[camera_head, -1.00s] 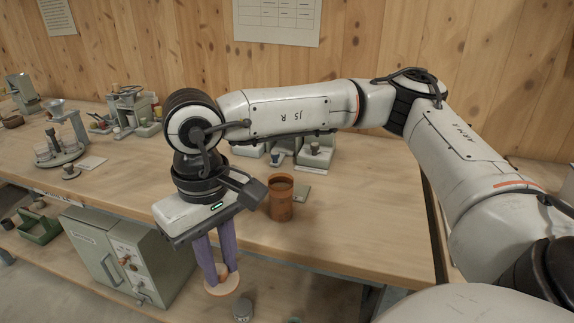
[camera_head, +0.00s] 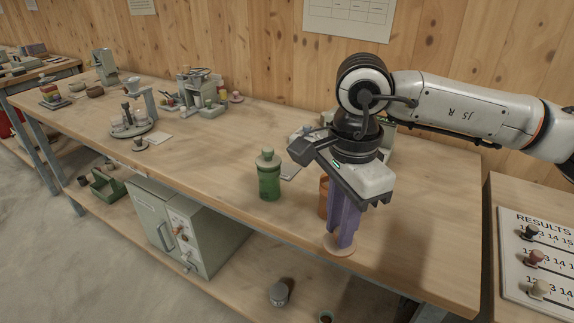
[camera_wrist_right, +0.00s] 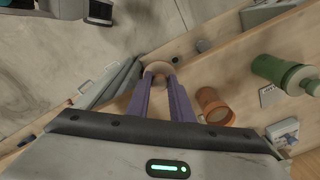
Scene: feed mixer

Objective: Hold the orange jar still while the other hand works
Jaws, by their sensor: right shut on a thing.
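The orange jar (camera_head: 323,198) stands upright on the workbench, mostly hidden behind my right gripper in the head view. In the right wrist view the jar (camera_wrist_right: 213,106) shows right of the fingers, apart from them. My right gripper (camera_head: 341,236) points down with its purple fingers shut on a pale peach disc-shaped piece (camera_head: 336,250), probably a lid held by its knob. The disc (camera_wrist_right: 158,67) also shows at the fingertips in the wrist view, near the bench's front edge. My left gripper is in neither view.
A green bottle (camera_head: 269,178) stands on the bench left of the jar; it also shows in the wrist view (camera_wrist_right: 271,67). A board with pegs (camera_head: 545,262) is at the right. The bench (camera_head: 215,165) is clear left of the bottle. A grey cabinet (camera_head: 208,232) sits below.

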